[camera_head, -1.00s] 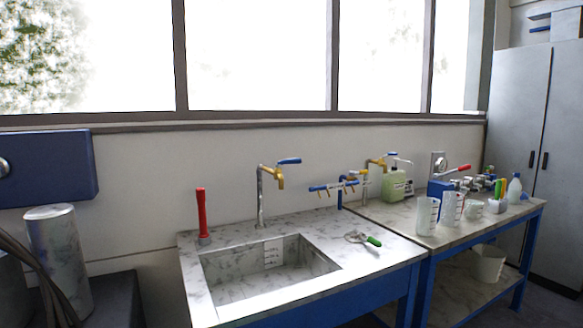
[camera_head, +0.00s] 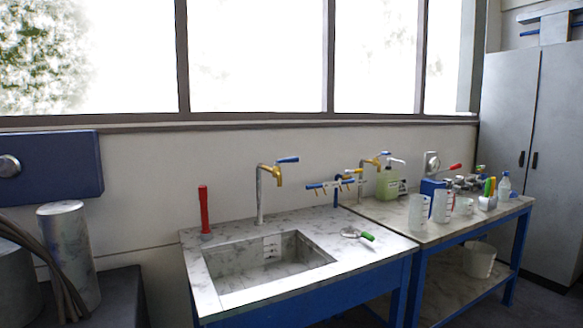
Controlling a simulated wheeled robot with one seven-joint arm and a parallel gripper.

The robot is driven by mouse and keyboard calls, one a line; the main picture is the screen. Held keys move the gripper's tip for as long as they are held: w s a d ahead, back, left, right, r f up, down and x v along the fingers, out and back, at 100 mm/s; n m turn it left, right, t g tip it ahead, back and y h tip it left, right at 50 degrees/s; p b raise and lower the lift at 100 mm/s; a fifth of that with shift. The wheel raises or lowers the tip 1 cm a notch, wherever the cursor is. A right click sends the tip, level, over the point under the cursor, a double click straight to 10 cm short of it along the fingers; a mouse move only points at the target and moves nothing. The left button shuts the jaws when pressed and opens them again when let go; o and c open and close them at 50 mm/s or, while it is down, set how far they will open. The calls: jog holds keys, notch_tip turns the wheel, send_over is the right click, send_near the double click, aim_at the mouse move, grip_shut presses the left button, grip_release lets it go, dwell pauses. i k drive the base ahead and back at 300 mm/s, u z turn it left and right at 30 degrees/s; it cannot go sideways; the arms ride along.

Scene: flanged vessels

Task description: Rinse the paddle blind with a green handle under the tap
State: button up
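The paddle blind with a green handle (camera_head: 367,236) lies on the sink counter, right of the basin, its pale round end to the left of the handle. The tap (camera_head: 261,190) stands behind the basin, a grey upright pipe with a brass spout and a blue lever on top. The sink basin (camera_head: 240,258) is set into a marbled counter (camera_head: 388,246) and looks empty. I cannot tell from this view whether any water runs. My gripper is not in view.
A red-handled item (camera_head: 204,212) stands at the basin's back left corner. Blue-handled valves (camera_head: 330,185) rise behind the counter. The right-hand bench (camera_head: 455,231) holds a green jug (camera_head: 388,183), beakers (camera_head: 419,212) and bottles. A metal cylinder (camera_head: 68,250) stands at left.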

aim_at(293, 159)
jog(key=k, duration=1.1)
jog(key=u, duration=0.35)
jog(key=i, duration=0.6)
jog(key=u, duration=0.95)
jog(key=i, duration=1.15)
jog(key=z, duration=0.35)
jog(key=i, duration=1.1)
jog(key=z, duration=0.55)
